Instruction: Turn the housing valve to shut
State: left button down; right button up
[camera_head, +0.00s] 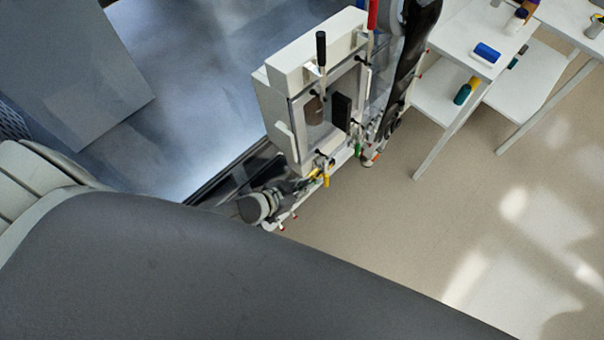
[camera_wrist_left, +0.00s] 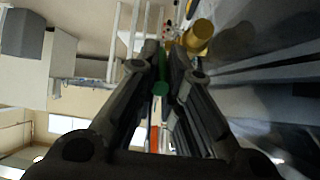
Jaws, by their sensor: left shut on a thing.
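A white housing (camera_head: 312,82) with a clear front window stands at the centre of the head view. Along its lower edge are small coloured handles: a yellow one (camera_head: 326,178) and a green one (camera_head: 358,150). My left gripper (camera_head: 308,183) is low at the housing's front, close to the yellow handle. In the left wrist view my left gripper (camera_wrist_left: 165,67) is shut around a slim green handle (camera_wrist_left: 160,87). A yellow cylinder (camera_wrist_left: 197,37) shows just beyond the fingers. I cannot tell the valve's exact angle. My right gripper is not clearly seen.
A black-handled lever (camera_head: 321,50) and a red handle (camera_head: 372,14) rise by the housing. White tables (camera_head: 478,40) at the right hold a blue item (camera_head: 487,52) and bottles. The beige floor at lower right is clear.

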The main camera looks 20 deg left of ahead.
pick_arm(q)
jog(key=shift+s+f, duration=0.1)
jog(key=shift+f, duration=0.05)
jog(key=c, duration=1.7)
grip_release()
jog(key=shift+c, duration=0.2)
jog(key=v, duration=1.2)
jog(key=shift+r, duration=0.2)
jog(key=shift+c, duration=0.5)
